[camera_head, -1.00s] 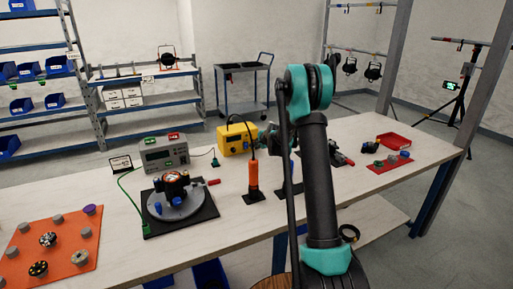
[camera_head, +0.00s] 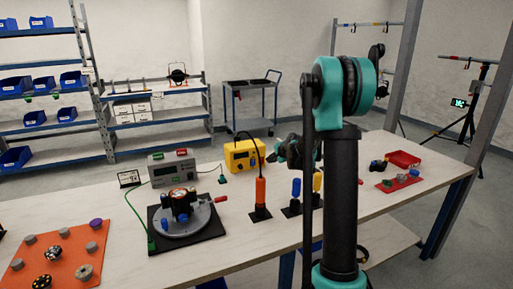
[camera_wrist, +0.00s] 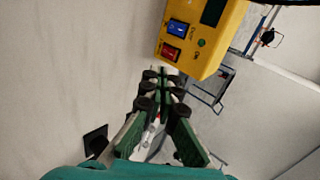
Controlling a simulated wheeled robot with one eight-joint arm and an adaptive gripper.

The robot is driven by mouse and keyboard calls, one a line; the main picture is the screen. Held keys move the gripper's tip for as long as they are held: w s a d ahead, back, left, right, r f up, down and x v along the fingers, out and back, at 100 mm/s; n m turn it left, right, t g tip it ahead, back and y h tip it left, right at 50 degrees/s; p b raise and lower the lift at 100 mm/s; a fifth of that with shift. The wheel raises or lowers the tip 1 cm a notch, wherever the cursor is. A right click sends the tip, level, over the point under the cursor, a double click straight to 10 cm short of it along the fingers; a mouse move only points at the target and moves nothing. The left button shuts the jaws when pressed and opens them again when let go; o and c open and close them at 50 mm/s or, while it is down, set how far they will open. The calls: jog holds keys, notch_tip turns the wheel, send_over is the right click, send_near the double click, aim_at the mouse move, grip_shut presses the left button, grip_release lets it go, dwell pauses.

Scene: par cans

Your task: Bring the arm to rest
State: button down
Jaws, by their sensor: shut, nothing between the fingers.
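My gripper (camera_head: 284,150) shows in the head view beside my upright arm, over the back part of the workbench (camera_head: 255,245). It is partly hidden by the arm. In the wrist view the green fingers of my gripper (camera_wrist: 163,75) come together at their tips, with nothing between them. They point towards a yellow instrument (camera_wrist: 205,40) with a blue and a red switch. The yellow instrument (camera_head: 241,155) stands on the bench to the left of the gripper in the head view. I cannot tell the gap between them.
An orange-handled tool (camera_head: 260,192) stands upright near my arm, with blue (camera_head: 296,188) and yellow (camera_head: 317,181) handles beside it. A round fixture (camera_head: 183,220), a grey instrument (camera_head: 171,168), an orange mat (camera_head: 35,262) and a red tray (camera_head: 404,158) are on the bench. The front middle is clear.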

jog(key=s+f+n+g+h, duration=0.1)
jog(key=s+n, duration=0.3)
jog(key=s, duration=1.1)
jog(key=s+d+f+n+g+h, duration=0.1)
jog(key=s+f+n, duration=0.3)
jog(key=s, duration=1.1)
jog(key=s+f+n+g+h, duration=0.1)
jog(key=s+n, duration=0.4)
jog(key=s, duration=1)
jog(key=f+g, duration=0.1)
jog(key=g, duration=0.1)
jog(key=shift+s+d+f+n+g, duration=0.25)
jog(key=shift+s+f+n+g, duration=0.05)
jog(key=shift+s+f+n, duration=0.1)
